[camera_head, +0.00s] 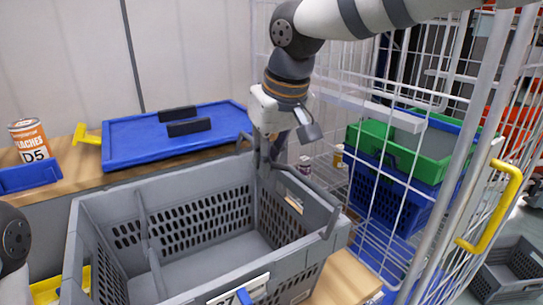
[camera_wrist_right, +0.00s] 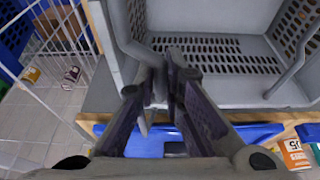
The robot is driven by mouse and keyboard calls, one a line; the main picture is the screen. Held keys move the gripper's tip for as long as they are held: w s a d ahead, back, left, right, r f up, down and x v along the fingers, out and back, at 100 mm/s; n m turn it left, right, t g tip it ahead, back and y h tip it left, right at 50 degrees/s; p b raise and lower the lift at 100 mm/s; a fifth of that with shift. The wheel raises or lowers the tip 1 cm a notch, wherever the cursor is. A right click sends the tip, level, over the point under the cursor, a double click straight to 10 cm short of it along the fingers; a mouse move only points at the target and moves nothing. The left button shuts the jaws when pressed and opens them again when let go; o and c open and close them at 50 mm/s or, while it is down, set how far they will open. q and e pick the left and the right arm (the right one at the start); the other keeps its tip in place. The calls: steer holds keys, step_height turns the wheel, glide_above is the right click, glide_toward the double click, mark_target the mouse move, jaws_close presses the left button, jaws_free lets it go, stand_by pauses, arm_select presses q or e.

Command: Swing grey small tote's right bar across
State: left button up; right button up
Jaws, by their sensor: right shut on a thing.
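My right gripper (camera_head: 264,168) points down at the far right corner and is shut on the bar. In the right wrist view, the fingers (camera_wrist_right: 168,72) close at the tote's rim (camera_wrist_right: 125,40); they hide most of the gripped part. My left gripper is out of view.
A blue lid (camera_head: 175,140) with dark handles lies behind the tote, beside a yellow piece (camera_head: 86,134) and an orange can (camera_head: 30,140). A white wire cage (camera_head: 330,120) stands close on the right, holding a green tote (camera_head: 420,145) and blue tote (camera_head: 388,195).

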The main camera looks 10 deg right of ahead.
steer(key=shift+a+f, duration=0.1)
steer(key=a+f, duration=0.1)
steer(key=s+a+f, duration=0.1)
steer(key=shift+a, duration=0.4)
steer(key=shift+s+a+f, duration=0.2)
steer(key=shift+a+f, duration=0.35)
steer(key=shift+f, duration=0.3)
steer(key=o, duration=1.1)
steer(key=shift+r, duration=0.1)
